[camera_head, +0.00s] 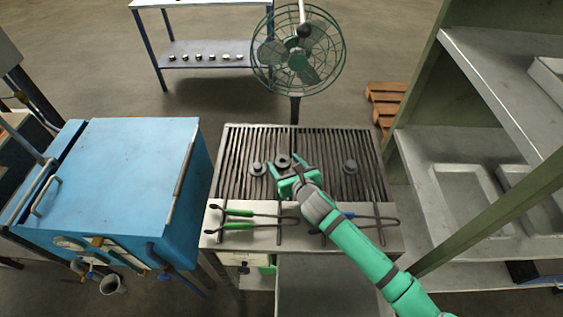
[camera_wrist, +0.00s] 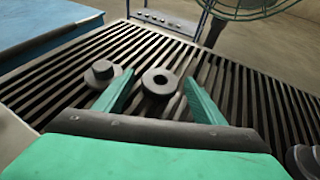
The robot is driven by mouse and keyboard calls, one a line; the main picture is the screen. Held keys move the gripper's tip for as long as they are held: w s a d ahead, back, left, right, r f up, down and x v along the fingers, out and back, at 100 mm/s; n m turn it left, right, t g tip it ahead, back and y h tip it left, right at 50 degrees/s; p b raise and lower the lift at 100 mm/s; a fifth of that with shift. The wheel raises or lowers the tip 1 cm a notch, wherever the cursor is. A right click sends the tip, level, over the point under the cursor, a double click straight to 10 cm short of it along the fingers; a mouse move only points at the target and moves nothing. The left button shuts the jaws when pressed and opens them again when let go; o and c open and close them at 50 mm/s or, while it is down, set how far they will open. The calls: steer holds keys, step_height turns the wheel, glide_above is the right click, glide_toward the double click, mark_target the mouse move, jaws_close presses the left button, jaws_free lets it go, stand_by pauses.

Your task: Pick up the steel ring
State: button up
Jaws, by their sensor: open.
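The steel ring (camera_wrist: 160,81) is a dark grey disc with a round hole, lying on the slatted grate (camera_wrist: 62,75). In the head view the ring (camera_head: 283,161) shows just beyond my gripper (camera_head: 290,178). In the wrist view my gripper (camera_wrist: 158,98) is open, with one green finger on each side of the ring. I cannot tell how high the fingertips are above the grate. A grey stepped piece (camera_wrist: 102,73) lies left of the left finger.
Another round piece (camera_head: 349,167) lies on the grate to the right. Green-handled tongs (camera_head: 240,212) lie on the front ledge. A fan (camera_head: 299,50) stands behind the grate. A blue furnace box (camera_head: 120,170) is at left, a metal shelf (camera_head: 450,185) at right.

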mark_target(284, 164)
steer(key=shift+s+a, duration=0.1)
steer(key=shift+s, duration=0.05)
steer(key=shift+c, duration=0.4)
steer(key=shift+d, duration=0.3)
steer(key=c, duration=1.5)
steer(key=shift+a+r, duration=0.1)
steer(key=shift+a+r, duration=0.1)
steer(key=shift+r, duration=0.35)
step_height(284, 164, up, 2)
steer(key=s+d+r, duration=0.1)
steer(key=s+r, duration=0.2)
steer(key=s, duration=0.1)
steer(key=s+d+r, duration=0.1)
steer(key=s+r, duration=0.2)
steer(key=s, duration=0.2)
steer(key=s+d+r, duration=0.2)
steer(key=s+r, duration=0.2)
steer(key=shift+s, duration=0.2)
